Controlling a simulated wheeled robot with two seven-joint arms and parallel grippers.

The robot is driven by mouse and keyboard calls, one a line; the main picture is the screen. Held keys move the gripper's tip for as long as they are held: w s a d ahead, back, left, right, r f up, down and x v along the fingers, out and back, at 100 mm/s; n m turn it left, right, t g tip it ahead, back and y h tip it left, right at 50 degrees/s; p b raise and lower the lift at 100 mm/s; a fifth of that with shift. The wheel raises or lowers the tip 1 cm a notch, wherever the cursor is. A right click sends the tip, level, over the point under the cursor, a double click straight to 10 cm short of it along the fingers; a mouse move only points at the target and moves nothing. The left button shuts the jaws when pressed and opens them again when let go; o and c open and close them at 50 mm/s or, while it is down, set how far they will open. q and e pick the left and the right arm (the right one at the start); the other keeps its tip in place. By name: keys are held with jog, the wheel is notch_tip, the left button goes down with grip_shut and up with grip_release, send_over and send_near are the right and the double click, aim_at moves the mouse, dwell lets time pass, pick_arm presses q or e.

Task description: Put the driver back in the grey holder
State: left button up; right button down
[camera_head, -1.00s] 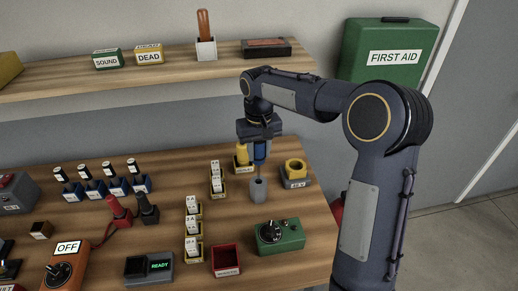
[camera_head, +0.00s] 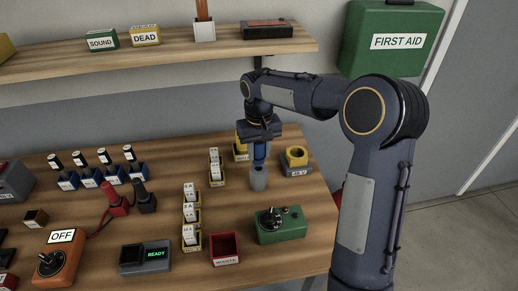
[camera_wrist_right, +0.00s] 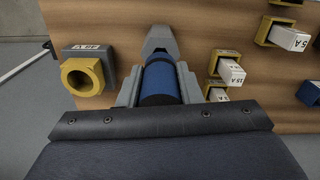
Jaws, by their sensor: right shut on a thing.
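The driver has a blue handle (camera_head: 260,153) with a dark end, which also shows in the wrist view (camera_wrist_right: 160,80). My right gripper (camera_head: 260,142) is shut on this handle; its two grey fingers (camera_wrist_right: 159,88) lie on either side of it. The grey holder (camera_head: 258,179) stands on the bench directly below the driver, and in the wrist view (camera_wrist_right: 160,40) it is just beyond the handle. The driver is upright, its handle close above the holder's top. Its shaft is hardly visible and seems to be inside the holder. My left gripper is out of view.
A yellow ring on a grey base (camera_head: 296,158) stands right of the holder. A yellow holder (camera_head: 240,152) is close behind left. Labelled fuse blocks (camera_head: 215,168) are to the left. A green control box (camera_head: 280,225) stands in front. A shelf (camera_head: 160,55) runs behind.

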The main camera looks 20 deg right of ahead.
jog(key=shift+f, duration=0.1)
dwell(0.5)
jog(key=shift+f+b, duration=0.85)
jog(key=shift+f, duration=0.55)
jog(key=c, duration=0.9)
grip_release()
jog(key=shift+c, duration=0.2)
notch_tip(320, 180, up, 8)
jog(key=shift+f, duration=0.15)
